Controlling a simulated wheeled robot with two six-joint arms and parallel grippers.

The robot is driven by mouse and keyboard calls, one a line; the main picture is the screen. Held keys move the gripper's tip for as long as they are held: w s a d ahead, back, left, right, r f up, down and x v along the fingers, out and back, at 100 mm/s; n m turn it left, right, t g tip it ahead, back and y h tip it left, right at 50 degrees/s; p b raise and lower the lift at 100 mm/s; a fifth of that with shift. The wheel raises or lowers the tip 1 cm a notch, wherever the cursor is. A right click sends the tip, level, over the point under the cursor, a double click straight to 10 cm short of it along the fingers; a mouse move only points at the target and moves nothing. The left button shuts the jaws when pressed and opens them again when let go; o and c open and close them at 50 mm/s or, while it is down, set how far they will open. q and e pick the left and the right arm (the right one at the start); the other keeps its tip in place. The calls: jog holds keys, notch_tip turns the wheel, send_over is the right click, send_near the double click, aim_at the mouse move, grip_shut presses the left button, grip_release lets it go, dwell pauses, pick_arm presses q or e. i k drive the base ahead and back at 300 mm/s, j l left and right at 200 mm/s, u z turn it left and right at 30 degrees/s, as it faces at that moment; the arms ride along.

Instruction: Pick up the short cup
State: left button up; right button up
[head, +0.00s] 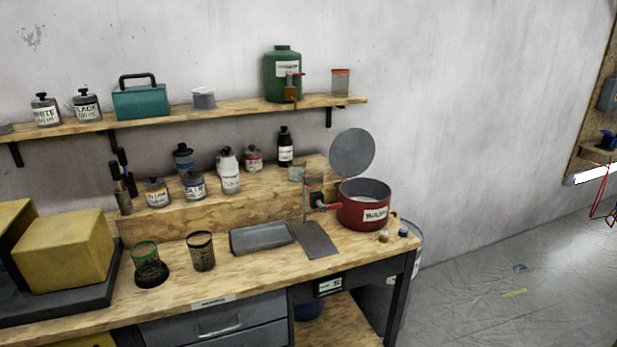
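Several cup-like containers are in the head view, and I cannot tell for sure which is the short cup. A mesh-like cup with a green rim (145,258) stands on a dark round base on the left part of the workbench. A taller-looking dark-rimmed cup (202,254) with a brownish side stands just right of it. A clear cup with an orange rim (340,84) is on the wall shelf, and a small pale lidded tub (203,99) is farther left there. Neither of my grippers is in view.
The wooden workbench (205,284) also holds yellow blocks (68,255), a grey tray (261,238) and a red pot (363,210) with its lid raised. Bottles line a raised step behind. A green canister (282,76) stands on the shelf. Sheeted floor (480,285) at right is mostly clear.

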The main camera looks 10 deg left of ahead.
aim_at(296, 166)
jog(key=u, duration=0.6)
jog(key=i+l+u, duration=0.15)
jog(key=l+u, duration=0.25)
jog(key=l, duration=0.3)
jog(key=i+l+u, duration=0.1)
jog(key=l+u, duration=0.3)
jog(key=l, duration=0.3)
jog(key=l+u, duration=0.4)
jog(key=l, duration=0.3)
